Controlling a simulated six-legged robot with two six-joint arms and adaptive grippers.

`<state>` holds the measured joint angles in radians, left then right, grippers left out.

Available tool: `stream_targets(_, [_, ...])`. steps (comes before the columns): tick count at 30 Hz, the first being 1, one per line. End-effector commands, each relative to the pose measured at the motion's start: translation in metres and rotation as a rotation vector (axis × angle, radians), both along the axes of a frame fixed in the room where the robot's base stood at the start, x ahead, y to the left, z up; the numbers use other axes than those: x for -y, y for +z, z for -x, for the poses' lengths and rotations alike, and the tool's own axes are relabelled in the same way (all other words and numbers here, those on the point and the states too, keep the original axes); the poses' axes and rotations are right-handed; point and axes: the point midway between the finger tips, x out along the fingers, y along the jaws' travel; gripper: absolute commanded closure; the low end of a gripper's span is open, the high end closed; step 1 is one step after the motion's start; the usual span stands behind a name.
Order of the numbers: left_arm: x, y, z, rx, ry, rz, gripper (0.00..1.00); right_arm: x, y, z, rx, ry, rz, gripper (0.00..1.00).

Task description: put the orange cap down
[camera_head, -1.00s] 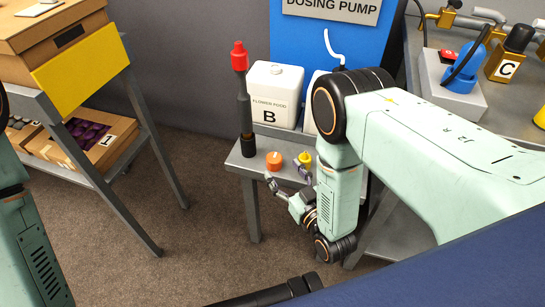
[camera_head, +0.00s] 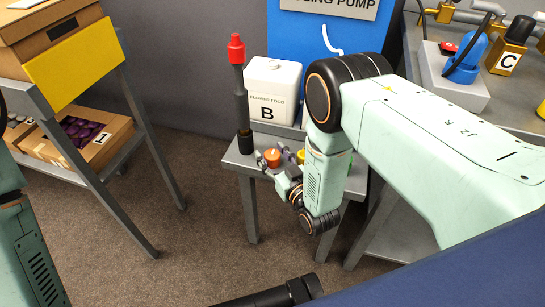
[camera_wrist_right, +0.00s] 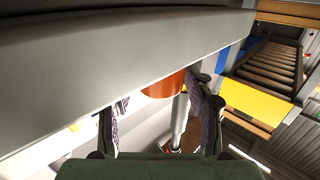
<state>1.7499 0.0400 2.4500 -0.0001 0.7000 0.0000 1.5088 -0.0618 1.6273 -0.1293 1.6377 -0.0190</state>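The orange cap (camera_head: 273,158) sits on the small grey side table (camera_head: 237,157), near its front edge. My right gripper (camera_head: 285,164) is low at that edge, with one finger just left of the cap in the head view. In the right wrist view, the orange cap (camera_wrist_right: 162,87) shows beyond and between the two fingers of my right gripper (camera_wrist_right: 155,105). My left gripper is out of view; only part of that arm shows at the left edge.
A dark rod with a red top (camera_head: 237,90) stands left of the cap. The white container B (camera_head: 272,85) stands behind it. A yellow cap (camera_head: 301,156) is close on the right, partly covered by my arm. Carpet is clear left of the table.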

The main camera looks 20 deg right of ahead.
Motion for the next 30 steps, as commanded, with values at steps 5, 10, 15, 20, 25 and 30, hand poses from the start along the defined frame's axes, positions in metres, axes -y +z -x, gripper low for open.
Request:
stream_targets(5, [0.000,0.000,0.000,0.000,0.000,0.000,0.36,0.000,0.000,0.000,0.000,0.000,0.000,0.66])
stream_targets(10, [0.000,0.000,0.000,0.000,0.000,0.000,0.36,0.000,0.000,0.000,0.000,0.000,0.000,0.77])
stream_targets(15, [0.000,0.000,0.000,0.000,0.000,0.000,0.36,0.000,0.000,0.000,0.000,0.000,0.000,0.77])
stream_targets(20, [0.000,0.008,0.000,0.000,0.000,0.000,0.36,0.000,0.016,0.000,0.001,0.000,0.000,0.77])
stream_targets(25, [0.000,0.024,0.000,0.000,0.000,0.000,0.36,0.000,0.052,0.000,0.002,0.001,0.001,0.77])
stream_targets(30, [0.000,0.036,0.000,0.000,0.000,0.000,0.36,0.000,0.082,0.000,0.001,0.001,0.001,0.77])
